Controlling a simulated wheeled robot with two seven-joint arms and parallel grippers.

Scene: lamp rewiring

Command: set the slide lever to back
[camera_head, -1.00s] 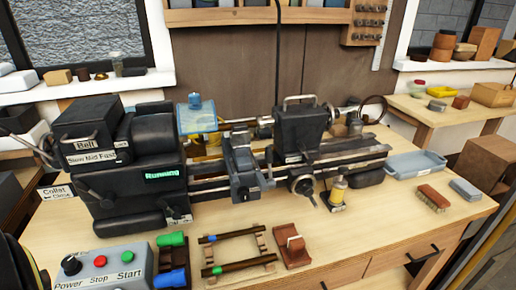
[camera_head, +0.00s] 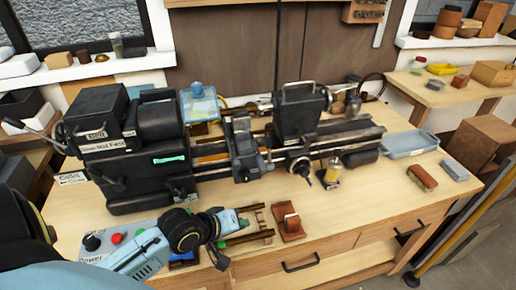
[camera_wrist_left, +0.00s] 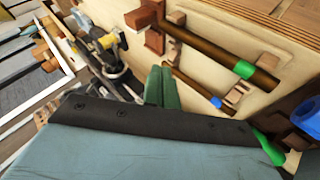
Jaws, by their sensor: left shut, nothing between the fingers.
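A dark lathe stands on the wooden bench. A small dark lever with a handwheel (camera_head: 300,165) shows on the front of its carriage (camera_head: 298,115); I cannot tell for sure whether this is the slide lever or which way it is set. My left gripper (camera_head: 244,222) is over the front of the bench, left of and in front of the lever, apart from the lathe. Its two green fingertips (camera_wrist_left: 162,82) are shut together with nothing between them. My right gripper is not in view.
A rod rack (camera_head: 262,216) and a red-brown block (camera_head: 287,222) lie near my left gripper. The control box (camera_head: 116,240) is partly behind my left arm.

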